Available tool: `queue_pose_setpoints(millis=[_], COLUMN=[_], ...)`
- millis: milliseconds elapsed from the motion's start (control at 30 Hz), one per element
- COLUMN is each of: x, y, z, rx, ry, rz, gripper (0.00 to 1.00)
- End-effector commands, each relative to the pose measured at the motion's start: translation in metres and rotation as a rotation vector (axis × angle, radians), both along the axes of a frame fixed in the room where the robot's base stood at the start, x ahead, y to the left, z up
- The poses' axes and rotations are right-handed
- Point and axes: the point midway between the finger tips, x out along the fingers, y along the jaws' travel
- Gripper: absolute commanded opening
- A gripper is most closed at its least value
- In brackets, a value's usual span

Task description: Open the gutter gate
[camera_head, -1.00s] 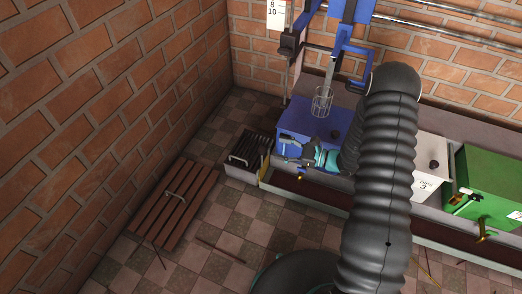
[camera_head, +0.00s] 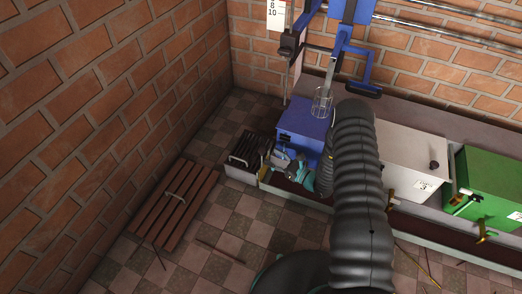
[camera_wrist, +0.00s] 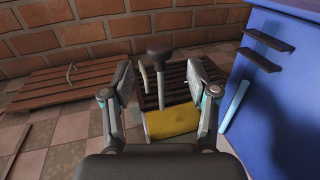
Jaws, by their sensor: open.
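The gutter gate shows in the wrist view as a yellow plate (camera_wrist: 172,122) low in the middle. A dark knob (camera_wrist: 159,46) on a thin upright rod stands above it and appears to belong to it. My gripper (camera_wrist: 166,78) is open, with one finger on each side of the rod and a gap to both; I cannot tell the depth between them. In the head view my gripper (camera_head: 278,162) is low at the left end of the gutter, in front of the blue box, and mostly hides the gate there.
The blue box (camera_head: 304,122) stands close on the right, with dark handles in the wrist view. A slotted dark grate (camera_head: 244,149) lies beyond the gate. A brown slatted rack (camera_head: 180,203) lies on the tiles. White (camera_head: 405,152) and green (camera_head: 492,180) boxes stand farther right.

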Motion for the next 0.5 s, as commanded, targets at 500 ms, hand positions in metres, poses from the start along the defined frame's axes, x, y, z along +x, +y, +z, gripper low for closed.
queue_pose_setpoints(millis=[500], x=[0.035], y=[0.052], z=[0.0], rx=[0.001], ry=[0.002], rz=[0.001], gripper=[0.59])
